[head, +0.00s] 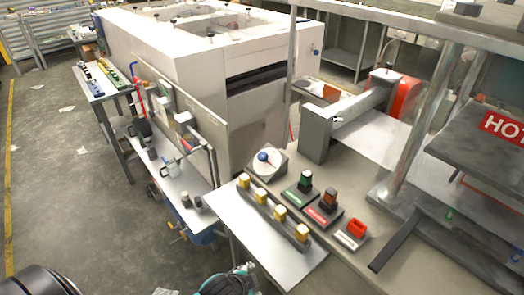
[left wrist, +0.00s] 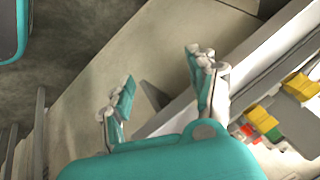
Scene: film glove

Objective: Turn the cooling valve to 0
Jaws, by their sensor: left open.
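The dial's marks are too small to read. A teal and dark part of my left gripper (head: 232,284) shows at the bottom edge, below and apart from the dial; its fingertips are unclear there. In the left wrist view, my left gripper (left wrist: 163,82) has its two teal fingers spread, with nothing between them. I cannot make out the dial in that view.
A rail with yellow blocks (head: 280,213) lies on the bench in front of the dial. Green (head: 305,181), orange (head: 329,197) and red (head: 357,228) controls stand to its right. A large white machine (head: 185,65) rises behind. Grey floor (head: 60,180) is open at left.

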